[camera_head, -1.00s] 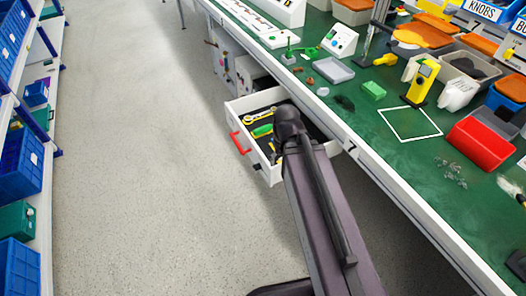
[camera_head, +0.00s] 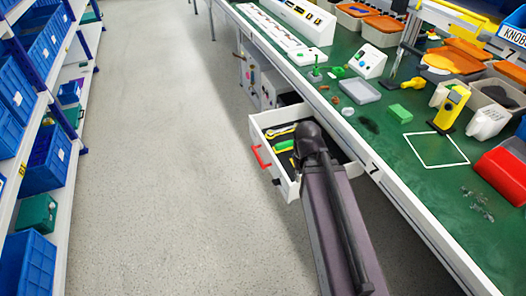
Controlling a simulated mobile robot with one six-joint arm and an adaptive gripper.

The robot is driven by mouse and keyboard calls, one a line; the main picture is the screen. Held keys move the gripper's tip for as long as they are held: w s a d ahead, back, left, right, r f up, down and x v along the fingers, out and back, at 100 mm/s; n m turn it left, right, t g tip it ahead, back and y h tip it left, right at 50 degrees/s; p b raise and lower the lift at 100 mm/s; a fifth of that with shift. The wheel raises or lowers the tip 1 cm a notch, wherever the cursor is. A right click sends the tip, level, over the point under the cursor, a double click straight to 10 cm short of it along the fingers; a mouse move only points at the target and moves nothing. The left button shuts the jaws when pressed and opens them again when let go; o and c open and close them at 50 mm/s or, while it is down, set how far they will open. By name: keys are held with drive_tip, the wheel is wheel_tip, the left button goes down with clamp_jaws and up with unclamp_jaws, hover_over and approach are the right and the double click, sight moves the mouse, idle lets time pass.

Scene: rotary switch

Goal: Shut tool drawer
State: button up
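The tool drawer (camera_head: 283,184) is a white box with a red handle (camera_head: 261,156) on its front. It stands pulled out from under the green-topped workbench (camera_head: 398,165). Tools with yellow and green handles (camera_head: 284,146) lie in it. My dark arm reaches up from the bottom of the view, and its joint covers the drawer's right part.
The grey floor (camera_head: 165,170) between shelf and bench is clear. A red bin (camera_head: 503,175), a yellow device (camera_head: 450,107) and a green block (camera_head: 399,113) stand on the bench.

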sight(265, 146)
drive_tip(key=w+a+n+h, duration=0.1)
drive_tip(key=w+n, duration=0.1)
drive_tip(key=w+a+n+h, duration=0.1)
drive_tip(key=w+a+n, duration=0.1)
drive_tip(key=w+a+n+b, duration=0.1)
drive_tip(key=w+a+n, duration=0.1)
drive_tip(key=w, duration=0.1)
drive_tip(key=shift+f+n+h, duration=0.25)
drive_tip(key=shift+n+h, duration=0.05)
drive_tip(key=shift+h, duration=0.1)
clamp_jaws()
drive_tip(key=w+a+r+n+t+h+b, duration=0.1)
drive_tip(key=w+a+n+h, duration=0.1)
drive_tip(key=w+a+n, duration=0.3)
drive_tip(key=w+a+r+n+t+h+b, duration=0.1)
drive_tip(key=w+a+r+n+h, duration=0.1)
drive_tip(key=w+a+n, duration=0.3)
drive_tip(key=a+n+h, duration=0.1)
drive_tip(key=a+n, duration=0.3)
drive_tip(key=a, duration=0.4)
drive_tip(key=shift+w+t+h, duration=0.3)
drive_tip(key=shift+w+t, duration=0.05)
drive_tip(key=shift+t, duration=0.05)
drive_tip(key=shift+f, duration=0.15)
